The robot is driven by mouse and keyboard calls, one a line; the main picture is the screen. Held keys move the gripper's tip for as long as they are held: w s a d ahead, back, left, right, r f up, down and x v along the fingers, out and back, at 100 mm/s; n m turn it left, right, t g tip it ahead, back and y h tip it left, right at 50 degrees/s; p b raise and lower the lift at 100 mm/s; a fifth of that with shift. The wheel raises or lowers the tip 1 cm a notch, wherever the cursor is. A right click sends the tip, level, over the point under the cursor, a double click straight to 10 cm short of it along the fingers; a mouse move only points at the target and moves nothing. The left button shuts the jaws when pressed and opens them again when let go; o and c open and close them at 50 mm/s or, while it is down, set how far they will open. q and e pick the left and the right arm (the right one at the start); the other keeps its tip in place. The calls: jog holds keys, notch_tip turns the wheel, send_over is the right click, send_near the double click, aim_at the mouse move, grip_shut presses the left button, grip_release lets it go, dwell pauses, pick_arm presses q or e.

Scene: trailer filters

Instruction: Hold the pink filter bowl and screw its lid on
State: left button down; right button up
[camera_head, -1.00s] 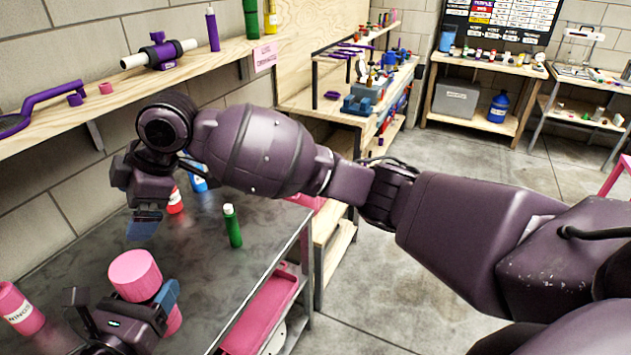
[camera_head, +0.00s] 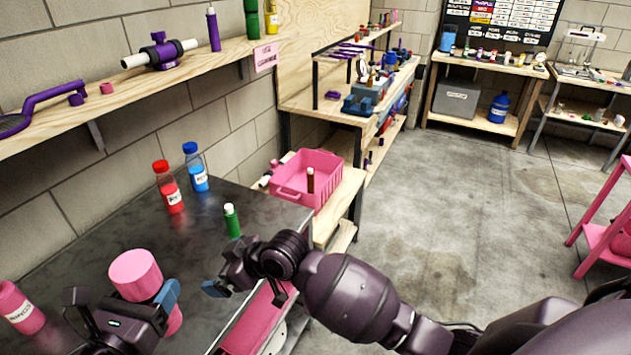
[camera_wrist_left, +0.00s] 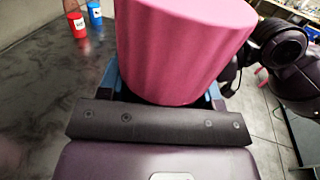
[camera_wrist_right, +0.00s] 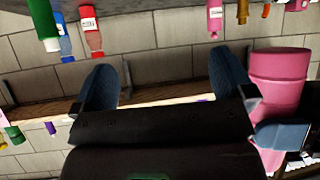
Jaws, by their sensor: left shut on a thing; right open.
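The pink filter bowl with its pink lid on top (camera_head: 135,272) stands upright at the front left of the dark metal table (camera_head: 80,235). My left gripper (camera_head: 165,300) is shut around it below the wide lid. The lid fills the top of the left wrist view (camera_wrist_left: 185,45). I cannot tell how far the lid is threaded. My right gripper (camera_head: 215,290) is open and empty, to the right of the bowl, near the table's right edge. In the right wrist view its blue fingers stand apart (camera_wrist_right: 165,85), with the bowl and lid (camera_wrist_right: 278,90) at the right.
A green bottle (camera_head: 232,221), a red bottle (camera_head: 168,187) and a blue bottle (camera_head: 196,167) stand on the table. A pink bottle (camera_head: 18,308) is at the far left. A pink crate (camera_head: 308,180) is beyond the table. The table between bowl and bottles is clear.

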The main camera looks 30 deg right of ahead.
jog(key=s+d+f+m+t+h, duration=0.1)
jog(key=s+d+f+m+h, duration=0.3)
jog(key=s+d+f, duration=0.3)
jog(key=s+d+f+m+t+h, duration=0.2)
jog(key=s+d+f+m+h, duration=0.2)
jog(key=s+d+f, duration=0.4)
jog(key=s+d, duration=0.5)
jog(key=s, duration=0.2)
jog(key=shift+s+d, duration=0.3)
jog(key=shift+s, duration=0.05)
jog(key=shift+f, duration=0.1)
pick_arm(q)
jog(key=shift+d+r, duration=0.1)
jog(key=shift+d, duration=0.05)
jog(key=shift+w+r, duration=0.15)
jog(key=shift+r, duration=0.05)
jog(key=w+a+r+n+t+y, duration=0.1)
jog(key=w+a+n+t+y, duration=0.3)
jog(key=w+a+y, duration=0.5)
jog(key=w+a+n, duration=0.1)
jog(key=a+n, duration=0.1)
jog(key=shift+w+a+n+y, duration=0.25)
jog(key=shift+a+n+y, duration=0.15)
pick_arm(e)
jog(key=shift+w+a, duration=0.1)
jog(key=shift+w, duration=0.2)
